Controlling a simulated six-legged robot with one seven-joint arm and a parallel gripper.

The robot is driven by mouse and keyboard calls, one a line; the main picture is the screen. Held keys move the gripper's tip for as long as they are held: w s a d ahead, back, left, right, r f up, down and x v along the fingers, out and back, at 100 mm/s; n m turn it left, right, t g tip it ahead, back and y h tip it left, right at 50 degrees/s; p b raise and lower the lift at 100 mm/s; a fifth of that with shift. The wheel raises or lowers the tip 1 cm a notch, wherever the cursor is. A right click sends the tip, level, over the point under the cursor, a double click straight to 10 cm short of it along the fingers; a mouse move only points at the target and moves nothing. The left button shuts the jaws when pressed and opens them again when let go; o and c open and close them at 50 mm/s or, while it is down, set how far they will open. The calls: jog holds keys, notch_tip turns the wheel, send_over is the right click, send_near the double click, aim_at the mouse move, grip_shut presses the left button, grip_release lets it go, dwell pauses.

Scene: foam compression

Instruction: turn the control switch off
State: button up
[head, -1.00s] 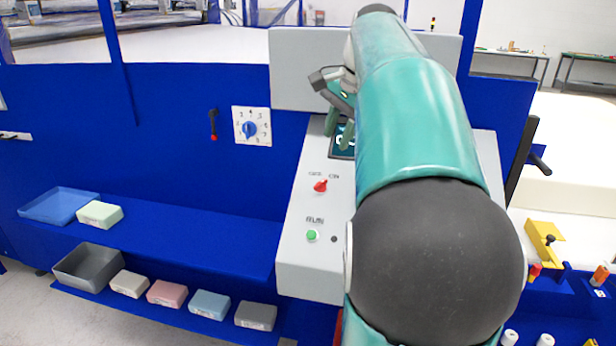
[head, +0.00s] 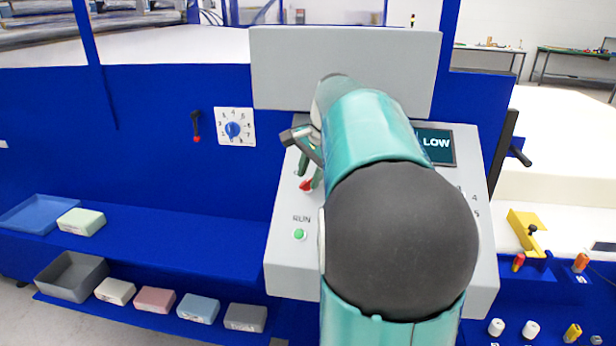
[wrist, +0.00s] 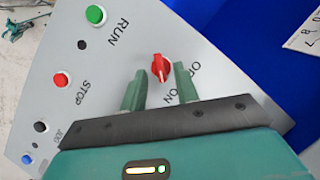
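The control switch is a red knob (wrist: 160,66) on a sloped grey panel, beside OFF and ON labels. In the wrist view it shows between the two green fingertips, with a gap on each side. In the head view the red knob (head: 306,185) is partly hidden by my fingers. My gripper (head: 309,179) is over it from above; it also shows in the wrist view (wrist: 161,70). It is open and holds nothing. My fingers hide part of the OFF label. I cannot tell which label the knob points to now.
A green RUN button (head: 299,234) and a red STOP button (wrist: 62,80) are on the same panel. A display reading LOW (head: 436,146) is right of my arm. A rotary dial (head: 233,130) is on the blue wall. Foam blocks (head: 155,299) lie on the lower shelf.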

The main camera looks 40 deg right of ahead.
jog(key=shift+w+f, duration=0.25)
jog(key=shift+f, duration=0.3)
jog(key=shift+a, duration=0.1)
jog(key=shift+c, duration=0.2)
jog(key=c, duration=0.6)
